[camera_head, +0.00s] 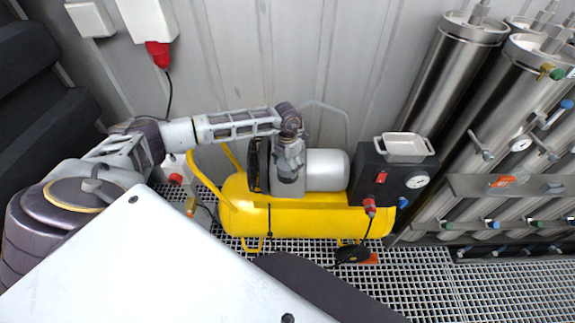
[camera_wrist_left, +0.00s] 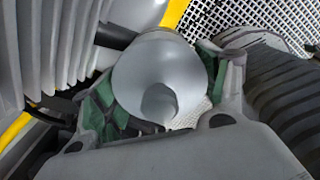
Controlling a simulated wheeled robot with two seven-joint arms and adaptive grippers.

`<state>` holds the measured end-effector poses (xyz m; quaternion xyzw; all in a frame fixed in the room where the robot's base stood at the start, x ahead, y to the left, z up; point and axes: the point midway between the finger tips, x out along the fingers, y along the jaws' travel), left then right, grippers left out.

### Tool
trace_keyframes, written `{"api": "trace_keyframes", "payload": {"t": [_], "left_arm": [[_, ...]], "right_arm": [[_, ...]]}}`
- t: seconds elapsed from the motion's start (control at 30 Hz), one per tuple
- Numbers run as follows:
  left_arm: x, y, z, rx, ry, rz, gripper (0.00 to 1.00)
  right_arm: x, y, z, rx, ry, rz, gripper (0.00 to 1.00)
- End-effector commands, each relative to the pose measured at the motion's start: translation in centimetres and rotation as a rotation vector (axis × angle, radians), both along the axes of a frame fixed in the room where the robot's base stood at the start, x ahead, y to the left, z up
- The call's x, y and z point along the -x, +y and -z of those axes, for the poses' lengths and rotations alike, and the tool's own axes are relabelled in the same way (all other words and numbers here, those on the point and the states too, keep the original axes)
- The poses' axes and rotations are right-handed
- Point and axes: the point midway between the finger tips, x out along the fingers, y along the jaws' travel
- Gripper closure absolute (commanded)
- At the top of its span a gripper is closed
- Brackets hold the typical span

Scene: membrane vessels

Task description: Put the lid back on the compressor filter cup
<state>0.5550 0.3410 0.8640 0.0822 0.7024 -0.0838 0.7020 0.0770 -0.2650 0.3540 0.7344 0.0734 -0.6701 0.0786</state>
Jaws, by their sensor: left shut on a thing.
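My left gripper (camera_head: 289,183) points down over the yellow compressor (camera_head: 255,218), just left of its light grey motor housing (camera_head: 326,170). In the left wrist view its green-padded fingers (camera_wrist_left: 155,105) are shut on a smooth grey rounded thing with a small knob facing the camera, which looks like the lid (camera_wrist_left: 145,75). A dark pipe (camera_wrist_left: 114,36) runs beside it, next to the ribbed housing. The filter cup is not clearly visible; the lid and gripper cover that spot. I cannot tell whether the lid touches the cup. My right gripper is not in view.
A pale tray (camera_head: 404,147) sits on the black control box (camera_head: 384,180) at the compressor's right. Tall steel membrane vessels (camera_head: 450,75) with valves stand at the right. A corrugated wall (camera_head: 240,50) is behind. The floor is white grating (camera_head: 430,280).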

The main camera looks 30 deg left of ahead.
Motion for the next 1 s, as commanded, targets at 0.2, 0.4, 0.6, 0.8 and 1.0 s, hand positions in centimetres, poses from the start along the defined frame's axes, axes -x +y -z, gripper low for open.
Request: {"api": "trace_keyframes", "payload": {"t": [0.2,0.4,0.6,0.8,1.0], "left_arm": [[-0.01,0.00,0.06,0.000,0.000,0.000,0.50],[0.00,0.01,0.05,0.000,0.000,0.000,0.50],[0.00,0.02,0.04,0.000,0.000,0.000,0.50],[0.00,0.02,0.04,0.000,0.000,0.000,0.12],[-0.01,0.02,0.04,0.000,0.000,0.000,0.01]], "right_arm": [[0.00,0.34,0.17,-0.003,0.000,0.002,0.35],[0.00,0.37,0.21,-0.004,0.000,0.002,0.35],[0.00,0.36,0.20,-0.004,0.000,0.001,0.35],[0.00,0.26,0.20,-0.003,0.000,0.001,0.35],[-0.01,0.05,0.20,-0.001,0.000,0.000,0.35]]}}
